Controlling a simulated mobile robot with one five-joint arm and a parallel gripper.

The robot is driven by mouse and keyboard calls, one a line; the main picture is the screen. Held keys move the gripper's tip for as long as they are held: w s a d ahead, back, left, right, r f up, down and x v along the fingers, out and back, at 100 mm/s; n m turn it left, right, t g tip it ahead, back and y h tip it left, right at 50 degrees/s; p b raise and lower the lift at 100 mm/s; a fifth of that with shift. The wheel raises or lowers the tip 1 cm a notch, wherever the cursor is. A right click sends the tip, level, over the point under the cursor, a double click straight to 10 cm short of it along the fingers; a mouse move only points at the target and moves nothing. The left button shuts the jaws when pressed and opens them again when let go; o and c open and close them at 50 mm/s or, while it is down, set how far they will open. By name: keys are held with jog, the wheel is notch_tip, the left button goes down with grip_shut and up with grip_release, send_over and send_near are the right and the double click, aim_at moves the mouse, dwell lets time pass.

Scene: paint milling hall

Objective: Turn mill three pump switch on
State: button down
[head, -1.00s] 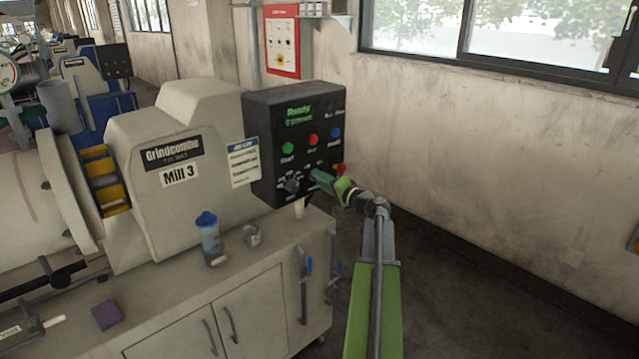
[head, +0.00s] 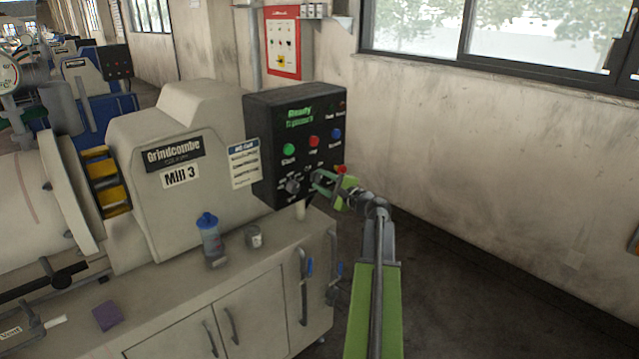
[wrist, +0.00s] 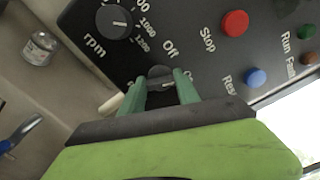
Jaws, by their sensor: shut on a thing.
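The dark control panel (head: 262,150) of Mill 3 (head: 180,176) faces me in the head view. My gripper (head: 318,181) is at its lower right part, with the green fingers against the panel face. In the wrist view the fingers of my gripper (wrist: 160,88) are shut on a small dark rotary switch (wrist: 158,73), one finger on each side. The word "Off" stands beside this switch, and a partly hidden label, apparently "On", is near the right finger. I cannot tell surely which way the switch points. In the head view my gripper largely hides it.
The rpm knob (wrist: 114,22) is close to the left of the switch. The red stop button (wrist: 235,23) and blue reset button (wrist: 256,77) are to the right. The floor at right is clear.

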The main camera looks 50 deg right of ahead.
jog(key=shift+d+r+m, duration=0.1)
jog(key=shift+d+m, duration=0.05)
jog(key=shift+m, duration=0.55)
jog(key=c, duration=0.9)
grip_release()
jog(key=shift+s, duration=0.15)
jog(key=s, duration=0.5)
jog(key=s+a, duration=0.1)
jog(key=s, duration=1.1)
jog(key=shift+s+a, duration=0.1)
jog(key=shift+a, duration=0.1)
